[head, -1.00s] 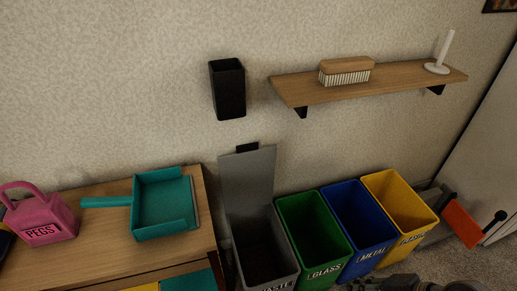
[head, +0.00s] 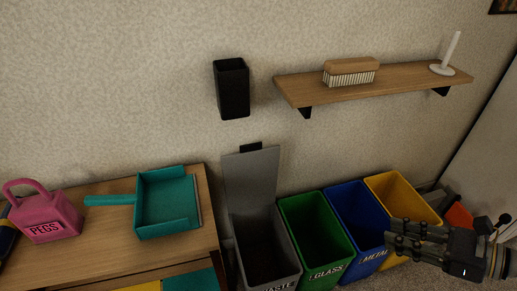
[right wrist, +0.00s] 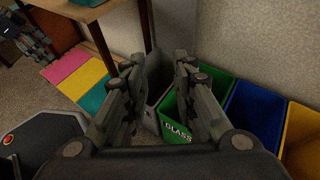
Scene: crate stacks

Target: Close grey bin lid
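The grey bin (head: 289,246), marked WASTE, stands at the left end of the bin row, and its inside is visible. Its grey lid (head: 250,180) is up, leaning near the wall, with a black tab on its top edge. My right gripper (head: 392,238) is in front of the yellow and blue bins in the head view, well right of the lid. In the right wrist view its two fingers (right wrist: 156,66) are apart with nothing between them, and the grey bin (right wrist: 151,118) shows beyond. What looks like my left gripper (right wrist: 30,38) is small at the top left there.
Green (head: 318,240), blue (head: 358,215) and yellow (head: 400,195) bins stand open to the right. A wooden table (head: 110,245) at left holds a teal dustpan (head: 168,205) and pink peg basket (head: 48,220). A shelf (head: 400,88) and black holder (head: 232,90) are on the wall.

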